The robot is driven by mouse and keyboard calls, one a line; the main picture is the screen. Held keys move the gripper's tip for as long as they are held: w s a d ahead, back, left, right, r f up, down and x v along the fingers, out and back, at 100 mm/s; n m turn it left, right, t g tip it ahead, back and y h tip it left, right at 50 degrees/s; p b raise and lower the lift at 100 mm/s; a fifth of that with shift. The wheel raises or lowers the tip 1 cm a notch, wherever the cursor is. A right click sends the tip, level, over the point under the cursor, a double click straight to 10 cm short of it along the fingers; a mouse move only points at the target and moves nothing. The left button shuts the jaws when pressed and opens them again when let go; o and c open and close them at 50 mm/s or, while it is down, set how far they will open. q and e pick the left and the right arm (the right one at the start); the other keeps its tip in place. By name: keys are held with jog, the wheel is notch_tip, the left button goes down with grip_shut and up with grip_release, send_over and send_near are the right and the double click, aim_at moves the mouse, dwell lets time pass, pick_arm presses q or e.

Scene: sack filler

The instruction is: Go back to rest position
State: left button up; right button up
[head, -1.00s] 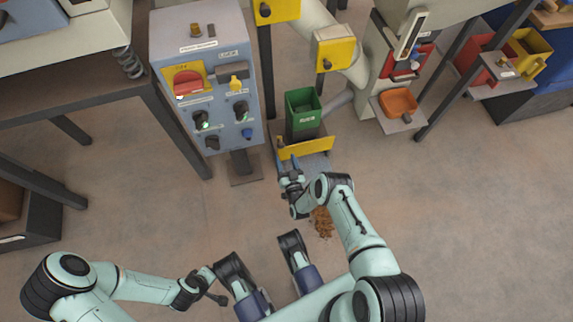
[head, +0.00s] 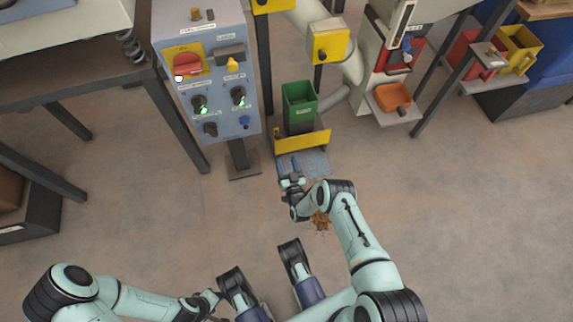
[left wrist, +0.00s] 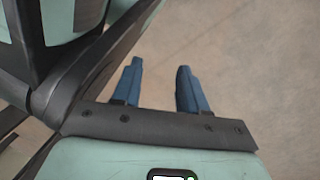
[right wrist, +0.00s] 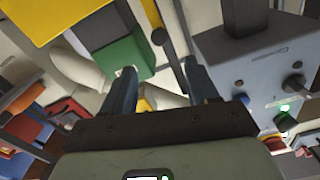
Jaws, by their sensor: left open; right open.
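My right gripper (head: 289,167) is in the middle of the head view, open and empty, with its blue fingers pointing toward the green bin. In the right wrist view its two fingers (right wrist: 163,88) stand apart with nothing between them held. My left gripper is hard to make out at the bottom of the head view. In the left wrist view its blue fingers (left wrist: 159,88) are apart and empty above bare floor, close to my own body.
A grey control panel (head: 219,122) with a red switch stands at upper left. A green bin (head: 299,100) sits behind a yellow plate (head: 302,141). A brown spill (head: 320,221) lies on the floor. An orange scoop (head: 393,97) rests on a shelf. Floor at right is clear.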

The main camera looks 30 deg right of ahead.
dwell(0.4)
pick_arm(q)
jog(key=s+d+r+p, duration=0.1)
jog(key=d+r+p, duration=0.2)
jog(key=r+p, duration=0.9)
jog(key=s+d+r+m+g+h+p, duration=0.1)
jog(key=s+d+r+p, duration=0.1)
jog(key=r+p, duration=1)
notch_tip(320, 180, up, 3)
jog(key=shift+d+r+h, duration=0.1)
jog(key=shift+d+h, duration=0.2)
jog(key=shift+d, duration=0.45)
pick_arm(e)
jog(key=s+a+r+g+y, duration=0.2)
jog(key=s+a+r+g, duration=0.2)
jog(key=s+r, duration=0.5)
jog(key=s+a+r+g+y, duration=0.3)
jog(key=s+r+g, duration=0.5)
jog(key=s, duration=0.8)
jog(key=s+a+r+n+g+y, duration=0.1)
jog(key=s+a+r+g, duration=0.4)
jog(key=s+r, duration=0.6)
jog(key=shift+s+r+g+y, duration=0.4)
jog(key=shift+s+g+y, duration=0.3)
jog(key=shift+s+g, duration=0.15)
jog(key=shift+a, duration=0.1)
